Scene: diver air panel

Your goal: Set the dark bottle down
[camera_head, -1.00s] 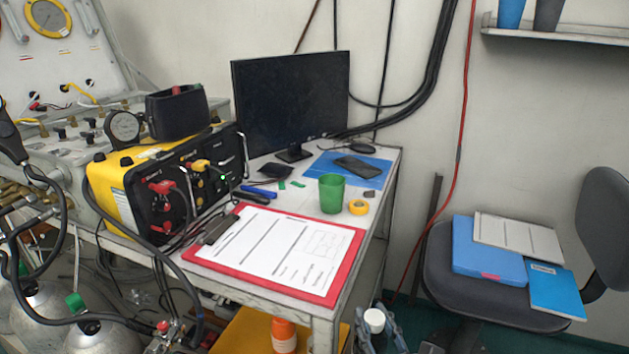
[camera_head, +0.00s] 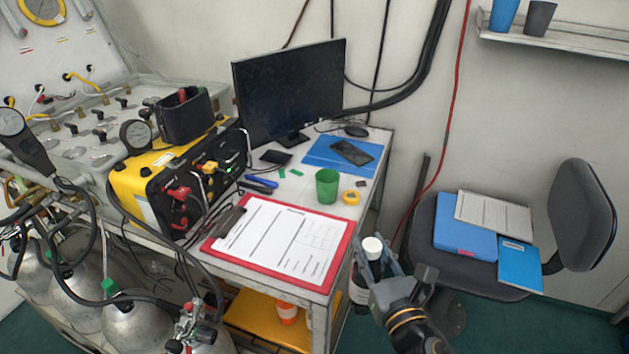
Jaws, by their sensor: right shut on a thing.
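The dark bottle (camera_head: 358,291) has a white cap and a pale label, and stands nearly upright in my right gripper (camera_head: 368,268). That gripper is shut on it, beside the right edge of the desk (camera_head: 333,300) and near the desktop's height. The gripper's fingers and wrist hide part of the bottle. My left gripper is not in view.
A red clipboard (camera_head: 345,243) covers the desk's front. Behind it are a green cup (camera_head: 327,186), yellow tape (camera_head: 351,197), a blue folder (camera_head: 322,154) and a monitor (camera_head: 290,92). A yellow-black case (camera_head: 150,190) stands left. A chair (camera_head: 425,235) holds folders.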

